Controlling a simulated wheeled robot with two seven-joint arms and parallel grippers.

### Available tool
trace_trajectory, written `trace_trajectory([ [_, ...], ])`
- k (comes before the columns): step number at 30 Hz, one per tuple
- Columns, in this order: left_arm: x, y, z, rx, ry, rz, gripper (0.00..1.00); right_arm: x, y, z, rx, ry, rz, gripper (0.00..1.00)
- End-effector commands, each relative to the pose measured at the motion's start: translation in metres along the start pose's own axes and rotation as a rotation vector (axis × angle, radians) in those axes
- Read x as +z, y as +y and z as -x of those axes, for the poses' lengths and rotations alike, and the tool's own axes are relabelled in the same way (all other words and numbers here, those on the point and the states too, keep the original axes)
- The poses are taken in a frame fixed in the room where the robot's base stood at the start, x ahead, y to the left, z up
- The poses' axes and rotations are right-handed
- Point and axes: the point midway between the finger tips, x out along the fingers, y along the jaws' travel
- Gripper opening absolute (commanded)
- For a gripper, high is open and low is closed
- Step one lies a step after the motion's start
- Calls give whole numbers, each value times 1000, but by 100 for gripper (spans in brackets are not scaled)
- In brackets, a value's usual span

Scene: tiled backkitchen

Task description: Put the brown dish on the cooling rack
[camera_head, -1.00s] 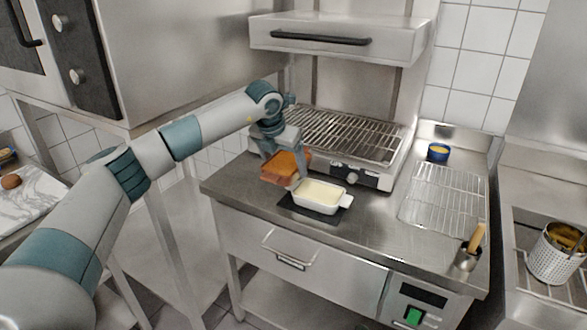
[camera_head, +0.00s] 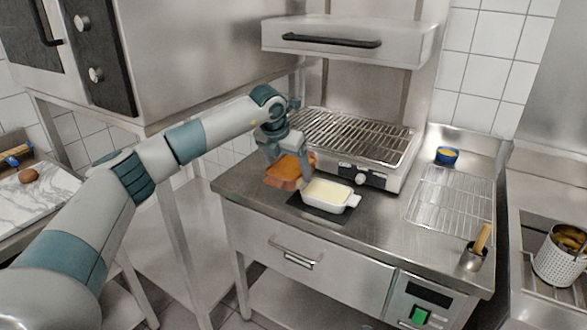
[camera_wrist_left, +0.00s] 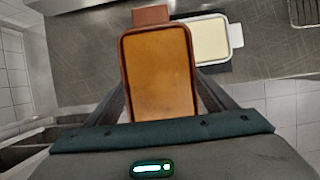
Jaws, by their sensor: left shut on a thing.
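The brown dish (camera_head: 284,172) is a rectangular dish with an orange-brown filling. It hangs tilted in the head view, above the left front of the steel counter. My left gripper (camera_head: 277,153) is shut on it; the left wrist view shows the brown dish (camera_wrist_left: 160,75) between the fingers, with its tab handle pointing away. The cooling rack (camera_head: 452,200) is a bare wire grid lying on the right part of the counter, well to the right of the dish. My right gripper is not in view.
A white dish (camera_head: 355,201) with pale filling sits on a dark mat (camera_head: 318,214), close beside the brown dish. A grill (camera_head: 350,136) stands behind.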

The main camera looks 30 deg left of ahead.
Motion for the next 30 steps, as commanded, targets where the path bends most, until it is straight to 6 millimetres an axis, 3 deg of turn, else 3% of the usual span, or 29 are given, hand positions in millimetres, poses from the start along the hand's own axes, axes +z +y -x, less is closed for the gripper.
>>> trace_trajectory([
  [5,-10,-12,-1,-42,-3,-95,31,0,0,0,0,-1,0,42],
  [11,-36,-41,-4,-145,-1,-344,31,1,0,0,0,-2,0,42],
  [30,-166,-144,9,-642,-2,-1539,31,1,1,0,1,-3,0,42],
])
